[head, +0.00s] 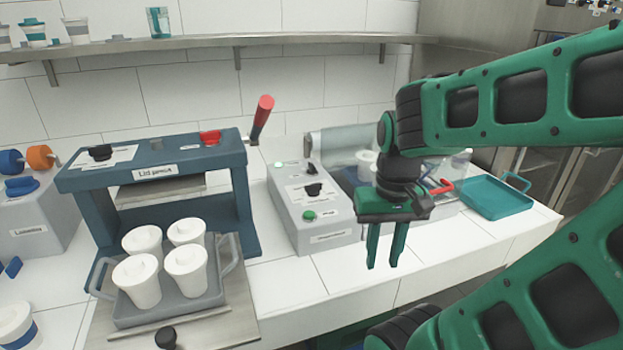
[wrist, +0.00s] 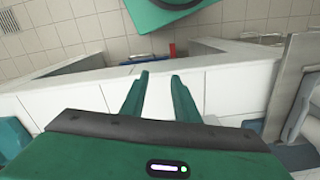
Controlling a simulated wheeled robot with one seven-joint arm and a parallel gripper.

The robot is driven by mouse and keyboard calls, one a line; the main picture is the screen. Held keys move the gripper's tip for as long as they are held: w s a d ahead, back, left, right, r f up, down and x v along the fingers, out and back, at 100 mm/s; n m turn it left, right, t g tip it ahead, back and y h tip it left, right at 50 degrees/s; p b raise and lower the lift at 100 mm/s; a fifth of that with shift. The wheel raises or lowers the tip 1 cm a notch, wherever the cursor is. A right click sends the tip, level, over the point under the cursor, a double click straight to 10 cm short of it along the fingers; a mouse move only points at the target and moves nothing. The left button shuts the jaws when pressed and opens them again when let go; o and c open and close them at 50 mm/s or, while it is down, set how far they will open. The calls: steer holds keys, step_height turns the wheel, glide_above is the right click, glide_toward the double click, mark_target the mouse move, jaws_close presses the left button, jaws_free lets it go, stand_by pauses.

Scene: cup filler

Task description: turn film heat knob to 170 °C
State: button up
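A grey control box (head: 330,228) stands on the white counter near the middle of the head view. A black knob (head: 314,190) sits on a white dial plate on its sloped top; it is probably the film heat knob, but its label and pointer setting are too small to read. My gripper (head: 382,263) points down, to the right of the box and apart from it, near the counter's front edge. Its two green fingers are spread with nothing between them, as the wrist view (wrist: 160,78) also shows. The knob is not visible in the wrist view.
A green button (head: 309,215) and a small black switch (head: 312,168) flank the knob. A blue lid press (head: 247,195) stands left, with a grey tray (head: 212,293) of several lidded cups before it. Clear items and a teal tray (head: 493,199) are at right.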

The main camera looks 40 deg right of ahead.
steer(key=shift+r, duration=0.1)
step_height(320, 180, up, 13)
steer(key=n, duration=2.1)
glide_above(313, 184)
step_height(313, 184, down, 10)
steer(key=shift+f, duration=0.1)
steer(key=shift+w+d, duration=0.1)
jaws_close()
